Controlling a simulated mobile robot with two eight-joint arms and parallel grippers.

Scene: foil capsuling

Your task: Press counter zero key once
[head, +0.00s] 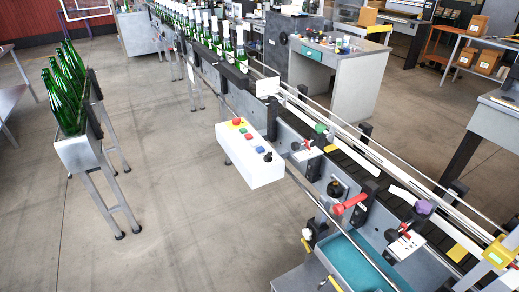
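Neither of my grippers is in view. A white control box (247,157) stands beside the conveyor in the middle. On its top are a red mushroom button (237,121) on a yellow plate, a green button (243,130), a red button (249,137), a blue button (260,149) and a black knob (268,157). A small white device (403,243) with dark and red details sits on the conveyor's near side at the lower right. The labels are too small to read, so I cannot tell which part is the counter zero key.
The conveyor (345,162) runs diagonally, with green bottles (228,48) at its far end. A red-handled clamp (350,204) and a teal tray (362,262) are at the lower right. A rack of green bottles (68,88) stands at left. The floor (165,170) between is clear.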

